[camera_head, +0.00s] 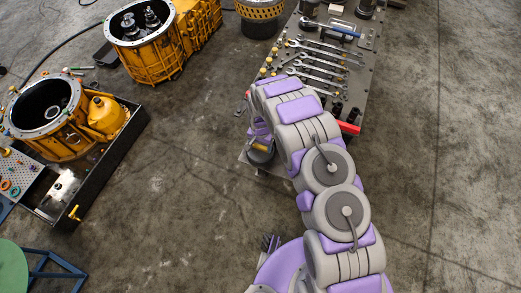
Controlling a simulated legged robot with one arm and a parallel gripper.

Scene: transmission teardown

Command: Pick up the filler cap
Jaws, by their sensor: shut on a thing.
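My gripper (258,136) is at the left edge of the tool table, beside my folded arm, and my arm links partly hide it. It is shut on a small yellow piece (260,148), which I take for the filler cap. The piece shows just below the purple wrist, over a dark round part near the table's corner. The fingertips are too small and covered to see clearly. I cannot tell whether the cap is clear of what lies under it.
The tool table (370,75) holds several wrenches (318,62), dark sockets and a red item (348,128). Yellow housings (160,45) stand at upper left. A black tray (122,145) holds another housing. A green round stool (12,268) is at lower left. Open concrete floor lies between.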

